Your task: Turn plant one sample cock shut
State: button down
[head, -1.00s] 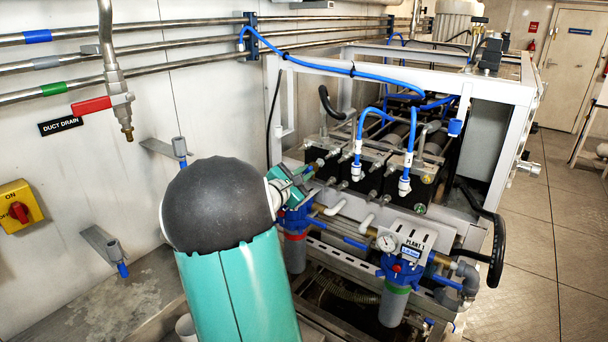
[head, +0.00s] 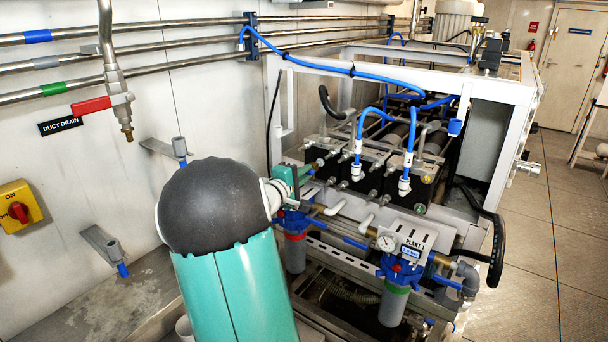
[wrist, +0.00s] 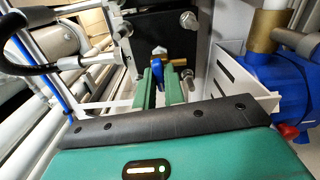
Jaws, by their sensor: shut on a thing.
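The sample cock is a small brass fitting with a blue lever (wrist: 158,69) at the upper middle of the wrist view, in front of a black block. My gripper (wrist: 159,85) has its two green fingers on either side of the blue lever and is shut on it. In the head view my gripper (head: 304,174) reaches the left front of the black blocks on the plant labelled PLANT 1 (head: 412,247). My dark forearm joint hides part of the frame there, and the lever is too small to make out in that view.
A blue filter housing (head: 294,221) hangs just below my gripper, and a second one (head: 400,268) is to its right. A white frame (head: 395,65) and blue hoses surround the blocks. The DUCT DRAIN valve (head: 100,104) and yellow switch (head: 20,206) are on the left wall.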

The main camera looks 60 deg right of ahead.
jog(key=shift+m, duration=0.5)
jog(key=shift+w, duration=0.1)
jog(key=c, duration=1.5)
grip_release()
jog(key=shift+a, duration=0.1)
jog(key=shift+f, duration=0.1)
